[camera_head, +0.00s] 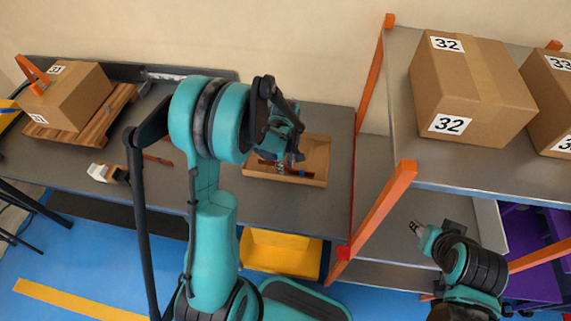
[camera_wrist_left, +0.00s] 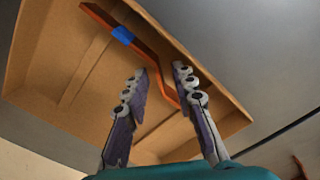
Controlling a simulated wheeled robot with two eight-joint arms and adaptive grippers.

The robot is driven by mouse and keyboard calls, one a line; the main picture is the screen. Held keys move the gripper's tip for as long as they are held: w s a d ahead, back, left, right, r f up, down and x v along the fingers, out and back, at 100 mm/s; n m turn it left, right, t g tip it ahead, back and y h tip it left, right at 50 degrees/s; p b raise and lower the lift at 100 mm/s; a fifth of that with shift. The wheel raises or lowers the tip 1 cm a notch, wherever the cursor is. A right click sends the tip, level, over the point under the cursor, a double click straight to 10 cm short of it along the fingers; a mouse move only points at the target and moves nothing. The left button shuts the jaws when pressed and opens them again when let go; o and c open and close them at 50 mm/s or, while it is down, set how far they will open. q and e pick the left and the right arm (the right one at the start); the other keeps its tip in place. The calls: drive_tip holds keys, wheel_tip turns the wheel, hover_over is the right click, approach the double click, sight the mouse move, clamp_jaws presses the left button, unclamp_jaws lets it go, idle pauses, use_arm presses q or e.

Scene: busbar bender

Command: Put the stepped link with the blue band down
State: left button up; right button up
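The stepped link with the blue band (camera_wrist_left: 122,35) is a copper-brown bent bar lying in a shallow cardboard tray (camera_wrist_left: 45,112). In the head view, the tray (camera_head: 318,150) sits on the grey table, and part of the link (camera_head: 297,172) shows inside near its front wall. My left gripper (camera_wrist_left: 161,74) is open over the tray. The bar passes between its fingertips in the left wrist view, with visible gaps and no clear contact. In the head view, my left gripper (camera_head: 285,160) partly hides the tray. My right gripper (camera_head: 416,228) is far right; its finger opening is unclear.
A yellow bin (camera_head: 280,253) is below the table's front edge. A shelf with orange posts (camera_head: 375,215) and boxes (camera_head: 473,88) stands right of the tray. A box (camera_head: 70,95) on a wooden pallet is at the far left. Another copper-brown piece (camera_head: 157,160) lies on the table.

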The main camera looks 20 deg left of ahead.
sight(286, 166)
use_arm(q)
drive_tip(key=shift+r, duration=0.1)
drive_tip(key=shift+r, duration=0.25)
wheel_tip(286, 166, up, 12)
drive_tip(key=f+p, duration=0.1)
drive_tip(key=p, duration=0.3)
drive_tip(key=s+d+r+m+t, duration=0.3)
drive_tip(key=s+r+m, duration=0.2)
drive_tip(key=s+m, duration=0.1)
drive_tip(key=s+d+r+m+t, duration=0.3)
drive_tip(key=s+r+m+t, duration=0.1)
drive_tip(key=s+r+m, duration=0.2)
drive_tip(key=shift+s+d+m, duration=0.2)
drive_tip(key=shift+s+m, duration=0.6)
drive_tip(key=shift+s, duration=0.4)
drive_tip(key=shift+r, duration=0.1)
